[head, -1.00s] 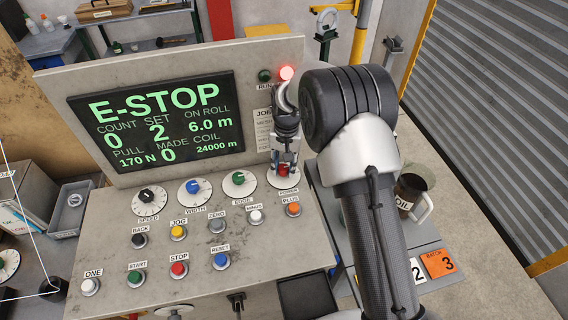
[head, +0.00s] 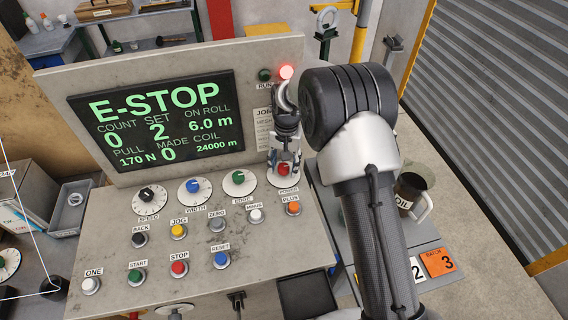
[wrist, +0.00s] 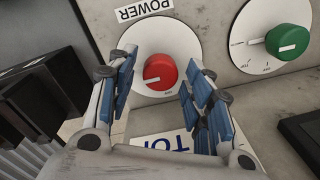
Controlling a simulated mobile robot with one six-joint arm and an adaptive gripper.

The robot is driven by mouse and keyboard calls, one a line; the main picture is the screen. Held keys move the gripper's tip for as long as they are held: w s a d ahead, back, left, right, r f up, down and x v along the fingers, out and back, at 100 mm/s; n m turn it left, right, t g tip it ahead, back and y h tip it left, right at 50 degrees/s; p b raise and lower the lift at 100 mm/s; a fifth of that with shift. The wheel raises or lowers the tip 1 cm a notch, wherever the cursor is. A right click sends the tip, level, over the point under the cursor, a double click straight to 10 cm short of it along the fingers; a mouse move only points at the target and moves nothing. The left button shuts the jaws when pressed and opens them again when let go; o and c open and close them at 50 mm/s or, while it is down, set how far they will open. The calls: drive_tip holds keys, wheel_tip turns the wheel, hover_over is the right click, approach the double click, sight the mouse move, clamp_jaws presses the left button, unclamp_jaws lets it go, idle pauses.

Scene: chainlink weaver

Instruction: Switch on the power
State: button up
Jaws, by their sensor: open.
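The red POWER knob (wrist: 160,72) sits on a round white dial on the grey control panel. In the head view the red knob (head: 283,169) shows at the panel's right end, partly covered by my gripper. My gripper (wrist: 157,75) is open, with its blue-padded fingers on either side of the knob in the wrist view. I cannot tell whether either finger touches it. The screen (head: 157,118) reads E-STOP, and a red lamp (head: 286,72) is lit above it to the right.
The green EDGE knob (head: 239,182) is the nearest dial to the left. An orange PLUS button (head: 292,208) lies just below the power dial. Several other buttons spread across the panel. An oil jug (head: 412,194) stands at the right.

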sight(286, 167)
idle(0.3)
wheel_tip(286, 167, up, 12)
drive_tip(key=shift+d, duration=0.25)
idle(0.6)
